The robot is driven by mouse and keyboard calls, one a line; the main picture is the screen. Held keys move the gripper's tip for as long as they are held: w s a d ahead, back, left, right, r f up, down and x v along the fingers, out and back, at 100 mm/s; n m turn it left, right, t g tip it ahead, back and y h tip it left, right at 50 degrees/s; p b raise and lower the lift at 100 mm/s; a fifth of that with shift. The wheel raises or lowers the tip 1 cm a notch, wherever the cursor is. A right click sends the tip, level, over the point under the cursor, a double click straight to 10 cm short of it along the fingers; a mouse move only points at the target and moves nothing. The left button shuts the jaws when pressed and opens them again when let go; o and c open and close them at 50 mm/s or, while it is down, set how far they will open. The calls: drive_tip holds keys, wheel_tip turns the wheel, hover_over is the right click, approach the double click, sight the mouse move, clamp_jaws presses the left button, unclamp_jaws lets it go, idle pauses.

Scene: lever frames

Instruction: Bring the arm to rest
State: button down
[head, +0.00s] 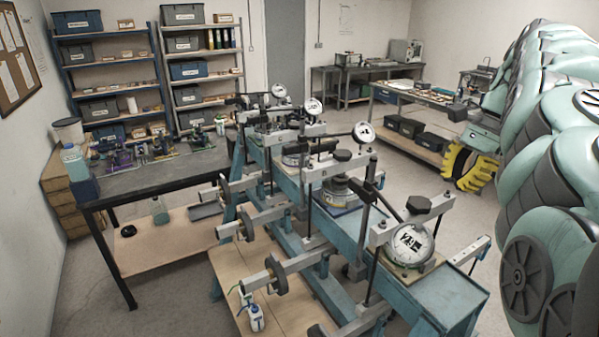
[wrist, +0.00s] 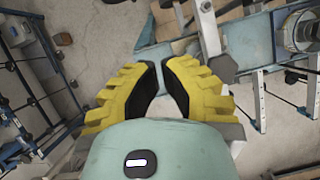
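My gripper (head: 468,170) has yellow ribbed fingers with black inner pads. In the head view it hangs at the right, below my bent green arm, in front of the long workbench at the back right.
A row of lever frames with dials (head: 412,243) stands on a teal bench (head: 448,290) in the middle. A dark table (head: 150,185) stands left, shelves (head: 105,70) behind. A workbench (head: 410,100) with black bins (head: 412,128) is at the back right.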

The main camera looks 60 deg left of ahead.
drive_tip(key=shift+w+d+r, duration=0.2)
drive_tip(key=shift+r, duration=0.45)
